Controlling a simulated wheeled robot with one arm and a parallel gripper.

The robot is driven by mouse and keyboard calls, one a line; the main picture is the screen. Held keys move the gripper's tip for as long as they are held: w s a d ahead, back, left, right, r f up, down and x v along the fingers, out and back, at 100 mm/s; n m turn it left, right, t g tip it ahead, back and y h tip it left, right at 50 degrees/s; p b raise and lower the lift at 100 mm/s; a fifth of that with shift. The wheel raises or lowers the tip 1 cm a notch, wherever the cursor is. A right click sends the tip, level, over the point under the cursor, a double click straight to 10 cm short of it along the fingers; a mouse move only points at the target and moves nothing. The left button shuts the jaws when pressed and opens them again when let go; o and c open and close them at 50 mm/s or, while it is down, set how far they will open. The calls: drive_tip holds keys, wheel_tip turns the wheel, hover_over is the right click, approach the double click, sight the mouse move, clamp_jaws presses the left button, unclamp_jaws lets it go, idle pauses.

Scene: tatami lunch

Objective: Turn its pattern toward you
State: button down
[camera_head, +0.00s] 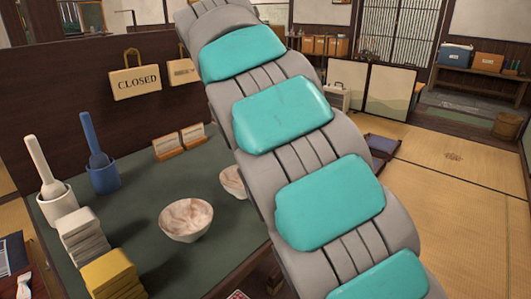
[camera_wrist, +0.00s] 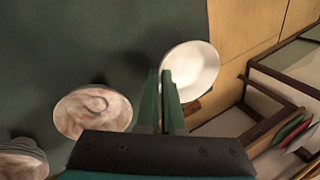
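A cream bowl with reddish-brown marbling (camera_head: 186,219) stands upright on the dark green table top (camera_head: 150,255). A second similar bowl (camera_head: 231,182) is partly hidden behind my arm. In the wrist view a marbled bowl (camera_wrist: 90,112) is left of my gripper, and another bowl (camera_wrist: 20,162) is cut off at the lower left. A plain whitish bowl (camera_wrist: 195,70) lies just right of the fingertips. My gripper (camera_wrist: 159,75) has green fingers close together with a narrow gap. Whether the bowl's rim is between them cannot be told. The head view does not show the gripper.
Two mortars with pestles (camera_head: 102,176) (camera_head: 58,203), stacked cloths (camera_head: 83,238) and yellow stacked cloths (camera_head: 112,276) crowd the table's left side. Small wooden stands (camera_head: 180,141) are at the back. A dark partition (camera_head: 95,95) with a CLOSED sign (camera_head: 135,82) rises behind. Tatami floor (camera_head: 455,190) is right.

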drive_tip(key=shift+f, duration=0.2)
drive_tip(key=c, duration=1)
unclamp_jaws()
drive_tip(key=shift+r, duration=0.1)
